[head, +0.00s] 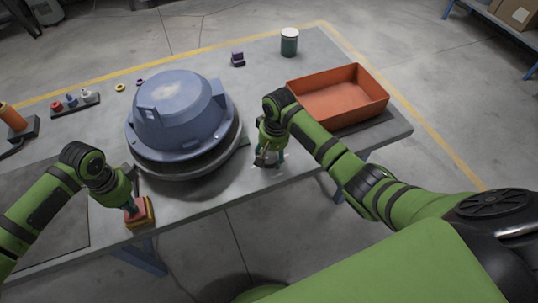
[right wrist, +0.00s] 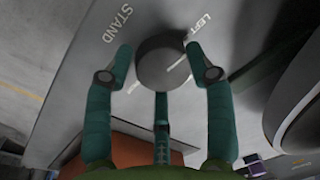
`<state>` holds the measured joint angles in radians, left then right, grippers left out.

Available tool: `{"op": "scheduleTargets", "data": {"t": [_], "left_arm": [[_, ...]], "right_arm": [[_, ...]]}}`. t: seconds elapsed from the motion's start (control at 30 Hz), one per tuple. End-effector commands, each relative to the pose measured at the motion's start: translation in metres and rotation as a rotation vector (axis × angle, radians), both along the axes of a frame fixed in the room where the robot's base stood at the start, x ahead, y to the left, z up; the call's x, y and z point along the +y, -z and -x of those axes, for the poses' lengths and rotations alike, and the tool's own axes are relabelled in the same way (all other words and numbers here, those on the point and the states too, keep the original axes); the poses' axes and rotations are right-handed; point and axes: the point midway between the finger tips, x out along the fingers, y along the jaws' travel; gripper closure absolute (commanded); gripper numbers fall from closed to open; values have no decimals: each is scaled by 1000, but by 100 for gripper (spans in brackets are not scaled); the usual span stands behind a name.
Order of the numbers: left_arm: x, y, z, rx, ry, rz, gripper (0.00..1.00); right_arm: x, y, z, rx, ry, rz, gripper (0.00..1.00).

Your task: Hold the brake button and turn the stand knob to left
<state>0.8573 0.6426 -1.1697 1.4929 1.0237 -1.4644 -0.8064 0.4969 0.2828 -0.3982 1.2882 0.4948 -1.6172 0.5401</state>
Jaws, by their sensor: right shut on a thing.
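The brake button (head: 146,217) is a red cap on a yellow box at the table's front edge in the head view. My left gripper (head: 131,208) points down with its fingertips at the red top; whether its fingers are open or shut is unclear. The stand knob (right wrist: 160,62) is a dark round knob in the right wrist view, between white "STAND" and "LEFT" lettering. My right gripper (head: 269,157) is shut on the knob, with fingers on both sides of it. A white pointer line shows on the knob, and the gripper partly hides the knob in the head view.
A large blue hood (head: 178,112) on a round stand (head: 190,170) sits between my arms. An orange tray (head: 338,98) lies behind my right arm, with a green jar (head: 289,42) at the back.

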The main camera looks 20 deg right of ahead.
Motion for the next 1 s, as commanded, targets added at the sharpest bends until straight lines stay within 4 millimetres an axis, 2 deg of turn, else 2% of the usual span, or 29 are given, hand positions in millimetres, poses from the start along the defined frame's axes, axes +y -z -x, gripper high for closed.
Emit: {"op": "scheduleTargets", "data": {"t": [0.43, 0.47, 0.5, 0.87, 1.0], "left_arm": [[-1, 3, 1, 0, 1, 2, 100], [-1, 3, 1, 0, 1, 2, 100], [-1, 3, 1, 0, 1, 2, 100], [0, 3, 1, 2, 1, 0, 100], [0, 3, 1, 3, 1, 0, 100]], "right_arm": [[3, 4, 6, 20, -59, -4, 78], [3, 5, 6, 20, -59, -4, 38], [3, 5, 6, 20, -59, -4, 23], [1, 1, 3, 9, -55, -2, 23], [0, -13, 2, 5, -56, -3, 23]]}}
